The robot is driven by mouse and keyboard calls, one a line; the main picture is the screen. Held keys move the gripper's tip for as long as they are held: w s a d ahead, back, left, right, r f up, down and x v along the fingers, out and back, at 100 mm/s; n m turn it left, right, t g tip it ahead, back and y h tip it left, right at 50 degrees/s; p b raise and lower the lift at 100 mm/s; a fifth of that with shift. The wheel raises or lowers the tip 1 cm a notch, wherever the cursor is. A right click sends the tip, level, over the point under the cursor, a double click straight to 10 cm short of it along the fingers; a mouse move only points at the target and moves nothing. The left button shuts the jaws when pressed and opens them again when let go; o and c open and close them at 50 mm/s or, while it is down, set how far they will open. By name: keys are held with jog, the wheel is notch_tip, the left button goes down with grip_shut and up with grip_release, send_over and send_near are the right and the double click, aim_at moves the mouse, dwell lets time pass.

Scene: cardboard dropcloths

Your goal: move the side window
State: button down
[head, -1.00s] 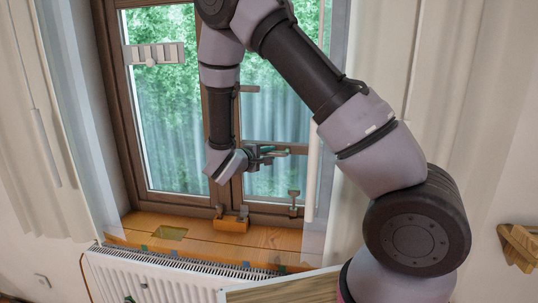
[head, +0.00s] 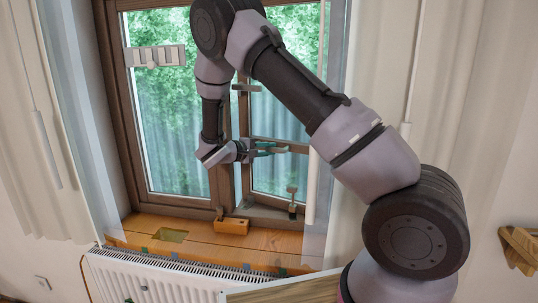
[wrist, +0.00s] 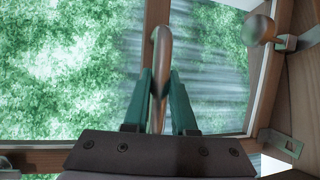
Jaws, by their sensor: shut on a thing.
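The side window (head: 298,148) is the right-hand, brown-framed sash with glass panes and a cross bar. A narrow bright strip shows between its left edge and the middle post in the head view. My gripper (head: 268,149) is in front of this sash at cross-bar height. In the wrist view my gripper (wrist: 160,78) has its green fingers on either side of an upright brown handle (wrist: 161,48) and is shut on it. Green trees show through the glass behind.
The large left pane (head: 171,120) carries a pale fitting (head: 155,56). An orange-brown block (head: 232,226) sits on the wooden sill (head: 190,240) below, above a white radiator (head: 165,278). Pale curtains (head: 60,140) hang at the sides. A wooden bracket (head: 519,245) is at the far right.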

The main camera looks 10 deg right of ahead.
jog(key=shift+w+d+m+g, duration=0.3)
jog(key=shift+w+m+g, duration=0.2)
jog(key=shift+w, duration=0.35)
jog(key=c, duration=0.7)
grip_release()
jog(key=shift+c, duration=0.2)
jog(key=v, duration=1)
jog(key=shift+a, duration=0.4)
